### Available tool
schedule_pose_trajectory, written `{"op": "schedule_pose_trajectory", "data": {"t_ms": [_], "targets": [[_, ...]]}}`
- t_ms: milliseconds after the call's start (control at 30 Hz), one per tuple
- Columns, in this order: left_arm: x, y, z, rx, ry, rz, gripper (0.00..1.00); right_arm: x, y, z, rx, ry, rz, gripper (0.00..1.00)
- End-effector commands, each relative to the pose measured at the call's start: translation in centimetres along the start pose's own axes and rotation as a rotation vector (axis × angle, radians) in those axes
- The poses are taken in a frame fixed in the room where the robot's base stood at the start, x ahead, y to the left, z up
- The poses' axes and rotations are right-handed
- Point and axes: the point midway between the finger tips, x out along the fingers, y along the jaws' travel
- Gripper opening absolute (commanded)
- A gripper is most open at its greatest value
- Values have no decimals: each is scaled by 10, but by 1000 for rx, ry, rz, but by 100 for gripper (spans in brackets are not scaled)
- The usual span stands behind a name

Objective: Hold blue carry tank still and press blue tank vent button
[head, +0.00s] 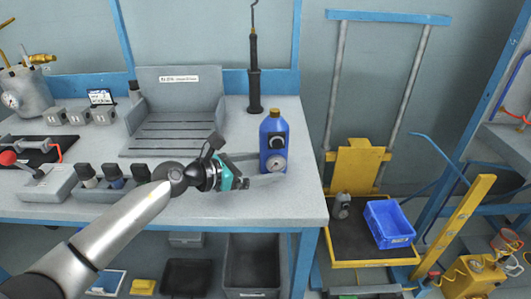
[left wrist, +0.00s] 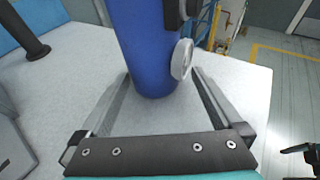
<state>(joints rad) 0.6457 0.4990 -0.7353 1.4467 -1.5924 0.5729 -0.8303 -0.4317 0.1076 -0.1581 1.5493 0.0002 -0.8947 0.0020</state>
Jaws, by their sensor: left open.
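The blue carry tank (head: 268,131) stands upright near the right end of the bench, with a brass-coloured cap on top. Its side bears a black fitting (head: 276,142) and a pale round disc (head: 277,163), also seen in the left wrist view (left wrist: 182,59). I cannot tell which part is the vent button. My left gripper (head: 268,167) is open and low over the bench, its fingers reaching to either side of the tank's lower body (left wrist: 146,45). Gaps show beside the tank in the wrist view. A dark and teal part at that view's right edge may be my right gripper (left wrist: 303,150).
The bench (head: 300,205) ends just right of the tank. A black upright pump-like tool (head: 254,90) stands behind it. A grey tray (head: 178,105) and a row of black-capped holders (head: 115,178) lie left. A yellow cart with a blue bin (head: 388,224) stands right.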

Motion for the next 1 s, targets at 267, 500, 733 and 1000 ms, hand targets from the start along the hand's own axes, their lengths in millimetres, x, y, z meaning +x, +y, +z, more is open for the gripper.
{"op": "schedule_pose_trajectory", "data": {"t_ms": [267,500,733,1000], "targets": [[2,-1,-1,-1,3,-3,100,-1,0,-1,1,1,0,100],[2,-1,-1,-1,2,-3,76,-1,0,-1,1,2,0,100],[2,-1,-1,-2,2,-3,68,-1,0,-2,1,3,0,82],[2,-2,-1,-2,2,-4,68,-1,0,-1,1,2,0,52]]}}
